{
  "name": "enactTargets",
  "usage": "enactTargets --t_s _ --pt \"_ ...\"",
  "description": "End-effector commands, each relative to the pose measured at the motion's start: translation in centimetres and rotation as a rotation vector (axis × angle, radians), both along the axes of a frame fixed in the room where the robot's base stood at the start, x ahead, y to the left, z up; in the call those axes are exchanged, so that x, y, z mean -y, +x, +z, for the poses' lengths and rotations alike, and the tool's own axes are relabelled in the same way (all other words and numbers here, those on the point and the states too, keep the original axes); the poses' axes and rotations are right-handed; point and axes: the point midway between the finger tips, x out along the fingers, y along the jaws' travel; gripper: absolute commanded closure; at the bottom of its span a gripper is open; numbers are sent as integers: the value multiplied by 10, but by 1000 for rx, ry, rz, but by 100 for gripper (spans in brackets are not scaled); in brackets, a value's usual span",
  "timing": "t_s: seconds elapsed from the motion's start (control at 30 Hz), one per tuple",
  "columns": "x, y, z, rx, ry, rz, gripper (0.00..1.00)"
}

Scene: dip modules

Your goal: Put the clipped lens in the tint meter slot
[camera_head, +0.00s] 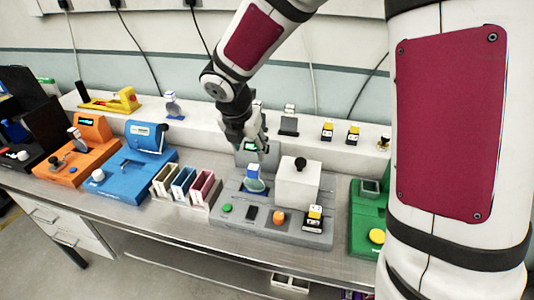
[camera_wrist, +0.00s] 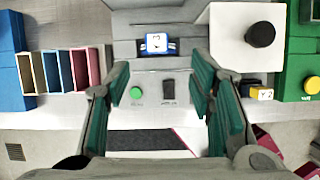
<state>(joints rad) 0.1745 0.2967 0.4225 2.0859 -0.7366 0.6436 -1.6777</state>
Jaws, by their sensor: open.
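A lens in a blue clip with a white label (camera_head: 254,178) stands upright in the grey device that looks like the tint meter (camera_head: 290,232), below its small green-lit display. The lens's lower edge is too small to tell how deep it sits. In the wrist view the blue clip (camera_wrist: 156,43) lies beyond the fingertips, at a dark slot in the grey housing (camera_wrist: 142,100). My gripper (camera_head: 250,149) is open and empty above the clip, apart from it. Its green-padded fingers (camera_wrist: 158,75) are spread wide in the wrist view.
A white block with a black knob (camera_head: 299,180) stands right of the clip. Coloured trays (camera_head: 184,184) and a blue device (camera_head: 140,172) stand left, a green device (camera_head: 368,215) right. A yellow-and-black clipped piece (camera_head: 314,217) sits at the grey device's front right. More pieces line the back shelf.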

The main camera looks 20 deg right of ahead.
Motion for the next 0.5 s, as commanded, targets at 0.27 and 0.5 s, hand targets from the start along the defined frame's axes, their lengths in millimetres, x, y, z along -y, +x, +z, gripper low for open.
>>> enactTargets --t_s 0.27,0.5 --pt "27 -63 75 194 158 -596 51" --pt "40 -142 125 374 449 -1248 51"
